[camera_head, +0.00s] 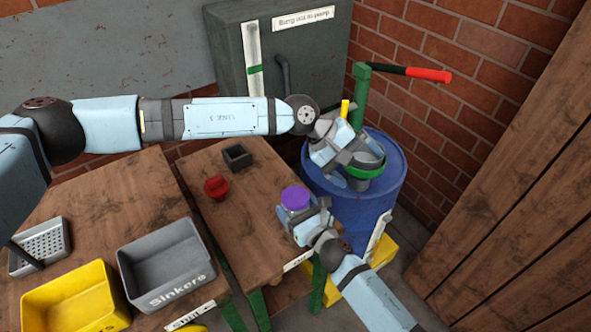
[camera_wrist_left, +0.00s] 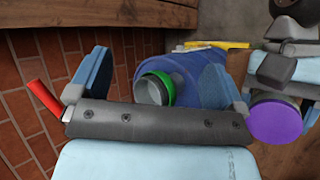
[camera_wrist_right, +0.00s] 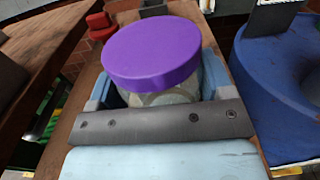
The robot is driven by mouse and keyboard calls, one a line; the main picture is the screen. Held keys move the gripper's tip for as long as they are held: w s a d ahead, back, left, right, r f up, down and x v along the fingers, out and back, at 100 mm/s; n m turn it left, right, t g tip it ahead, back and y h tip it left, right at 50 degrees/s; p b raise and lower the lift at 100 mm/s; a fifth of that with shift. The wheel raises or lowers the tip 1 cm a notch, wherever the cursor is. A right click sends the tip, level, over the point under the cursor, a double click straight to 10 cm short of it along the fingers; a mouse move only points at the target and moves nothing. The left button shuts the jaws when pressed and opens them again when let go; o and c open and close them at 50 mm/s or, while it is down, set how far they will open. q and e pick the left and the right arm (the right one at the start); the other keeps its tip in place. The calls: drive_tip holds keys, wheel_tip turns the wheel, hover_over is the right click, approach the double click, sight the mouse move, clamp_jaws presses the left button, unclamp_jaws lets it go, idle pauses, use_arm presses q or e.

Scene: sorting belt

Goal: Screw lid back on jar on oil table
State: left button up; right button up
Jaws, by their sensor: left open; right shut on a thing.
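The purple lid (camera_head: 295,198) lies on top of the clear jar (camera_wrist_right: 165,98) near the right edge of the oil table (camera_head: 250,235). It also shows in the right wrist view (camera_wrist_right: 152,52) and at the right of the left wrist view (camera_wrist_left: 275,122). Whether it is threaded on, I cannot tell. My right gripper (camera_head: 305,222) is shut on the jar below the lid and hides most of it in the head view. My left gripper (camera_head: 348,163) is open and empty above the blue drum, apart from the lid.
The blue drum (camera_head: 395,182) stands right of the table, with a green-rimmed funnel (camera_head: 372,170) under my left gripper. A green pump with a red handle (camera_head: 428,75) rises behind it. A red object (camera_head: 216,187) and a small dark box (camera_head: 237,157) sit on the table.

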use_arm(q)
drive_tip(key=w+d+r+n+t+h, duration=0.4)
drive_tip(key=r+n+h, duration=0.3)
drive_tip(key=n, duration=0.9)
drive_tip(key=w+a+r+n+t+y, duration=0.15)
drive_tip(key=w+n+t, duration=0.25)
drive_tip(key=n, duration=0.8)
drive_tip(key=w+a+n+t+y, duration=0.3)
drive_tip(key=w+n+t, duration=0.1)
drive_tip(key=n, duration=0.8)
drive_tip(key=n+g+y, duration=1)
drive_tip(key=n+y, duration=0.2)
drive_tip(key=n, duration=2)
hover_over(295, 196)
drive_tip(key=f, duration=1.1)
drive_tip(key=shift+w+d+f, duration=0.2)
drive_tip(key=shift+w+f, duration=0.15)
drive_tip(key=shift+f, duration=0.05)
drive_tip(key=shift+s+a, duration=0.2)
drive_tip(key=shift+s, duration=0.25)
drive_tip(key=shift+f, duration=4)
